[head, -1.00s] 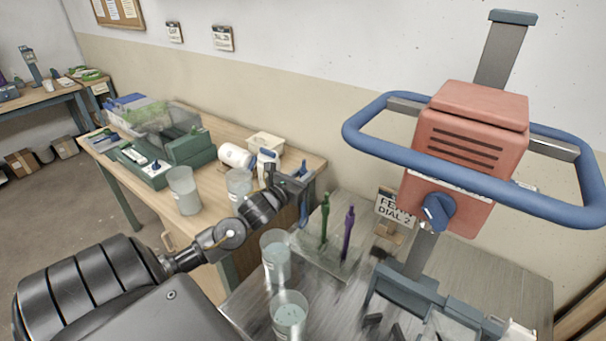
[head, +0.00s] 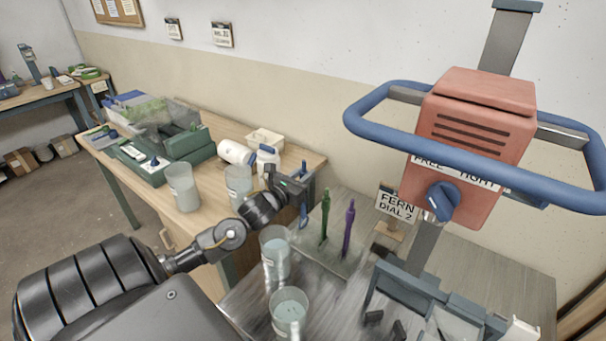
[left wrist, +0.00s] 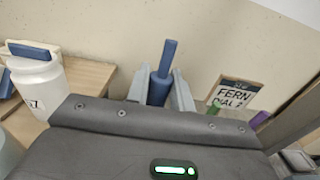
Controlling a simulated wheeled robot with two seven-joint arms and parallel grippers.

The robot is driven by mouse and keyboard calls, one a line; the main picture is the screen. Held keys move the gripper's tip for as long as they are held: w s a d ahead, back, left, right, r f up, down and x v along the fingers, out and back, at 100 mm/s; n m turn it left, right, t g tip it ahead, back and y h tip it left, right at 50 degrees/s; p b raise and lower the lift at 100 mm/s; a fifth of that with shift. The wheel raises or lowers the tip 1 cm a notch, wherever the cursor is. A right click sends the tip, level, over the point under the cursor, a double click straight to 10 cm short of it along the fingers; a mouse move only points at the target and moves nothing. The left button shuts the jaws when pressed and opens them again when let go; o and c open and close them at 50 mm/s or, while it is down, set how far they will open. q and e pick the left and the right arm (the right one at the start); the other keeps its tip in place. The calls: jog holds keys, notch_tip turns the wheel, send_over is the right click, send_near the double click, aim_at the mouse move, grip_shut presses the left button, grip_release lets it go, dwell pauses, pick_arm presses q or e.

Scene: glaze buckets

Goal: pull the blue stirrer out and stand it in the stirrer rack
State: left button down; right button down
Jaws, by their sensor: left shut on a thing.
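The blue stirrer (head: 304,214) is upright in my left gripper (head: 301,189), whose jaws are shut on it. In the left wrist view the stirrer's blue handle (left wrist: 163,72) rises between the two grey fingers. Its lower end hangs left of the stirrer rack (head: 342,268); I cannot tell its exact height over the bench. A green stirrer (head: 325,218) and a purple stirrer (head: 348,228) stand in the rack, to the right of the blue one. My right gripper is not identifiable in either view.
Two glaze buckets (head: 275,255) (head: 288,308) stand on the grey bench in front of the rack. A red mixer (head: 470,150) with a blue ring stands at right, beside a FERN DIAL 2 sign (head: 396,205).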

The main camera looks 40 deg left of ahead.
pick_arm(q)
jog(key=shift+f+b, duration=2.1)
jog(key=shift+f, duration=0.85)
dwell(0.5)
dwell(0.4)
jog(key=c, duration=1)
grip_release()
jog(key=shift+s, duration=0.1)
jog(key=s+p, duration=0.2)
jog(key=s, duration=0.5)
jog(key=shift+s+d, duration=0.35)
jog(key=shift+d, duration=0.1)
dwell(0.4)
dwell(0.6)
